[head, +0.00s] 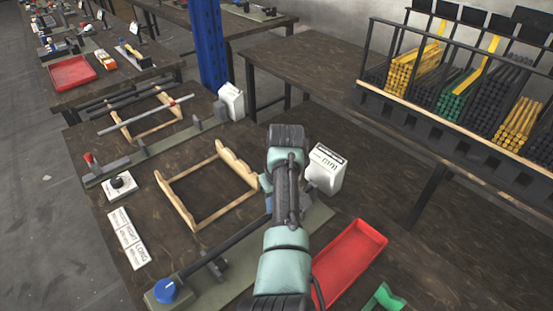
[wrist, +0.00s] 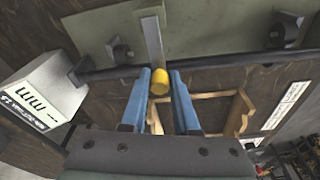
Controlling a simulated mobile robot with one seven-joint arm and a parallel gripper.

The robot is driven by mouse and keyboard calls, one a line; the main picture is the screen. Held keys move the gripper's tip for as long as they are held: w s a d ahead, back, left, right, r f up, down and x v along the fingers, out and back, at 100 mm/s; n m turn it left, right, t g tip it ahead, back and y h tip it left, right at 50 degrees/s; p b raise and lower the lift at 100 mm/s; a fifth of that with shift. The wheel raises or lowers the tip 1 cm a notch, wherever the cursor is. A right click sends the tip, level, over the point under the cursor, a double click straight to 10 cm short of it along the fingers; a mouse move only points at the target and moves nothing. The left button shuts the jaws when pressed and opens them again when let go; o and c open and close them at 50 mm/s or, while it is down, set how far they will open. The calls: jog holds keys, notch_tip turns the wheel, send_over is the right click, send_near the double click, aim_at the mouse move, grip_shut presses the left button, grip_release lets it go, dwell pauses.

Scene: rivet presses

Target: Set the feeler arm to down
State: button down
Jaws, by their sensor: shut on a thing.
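The feeler arm (wrist: 152,38) is a flat grey strip with a yellow tip (wrist: 160,81), seen in the wrist view at top centre. It stands out from the grey-green base plate (wrist: 105,38). My gripper (wrist: 160,74) has its blue fingers on either side of the yellow tip and is shut on it. I cannot tell for sure whether the feeler arm is up or down. In the head view my own arm hides the feeler arm and most of the gripper; the same base plate (head: 315,222) shows beside my arm.
A dark rod with a blue knob (head: 165,291) runs along the plate. A wooden frame (head: 180,210) lies left of my arm. A white box marked with black print (head: 326,170) stands close on the right. A red tray (head: 350,262) and a green piece (head: 384,298) lie front right.

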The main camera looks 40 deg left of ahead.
jog(key=shift+w+d, duration=0.1)
jog(key=c, duration=0.7)
grip_release()
jog(key=shift+f, duration=0.1)
jog(key=r, duration=0.4)
jog(key=d+r, duration=0.1)
jog(key=r, duration=0.3)
jog(key=s+d+r, duration=0.1)
jog(key=r, duration=0.4)
jog(key=shift+f, duration=0.1)
jog(key=shift+a, duration=0.1)
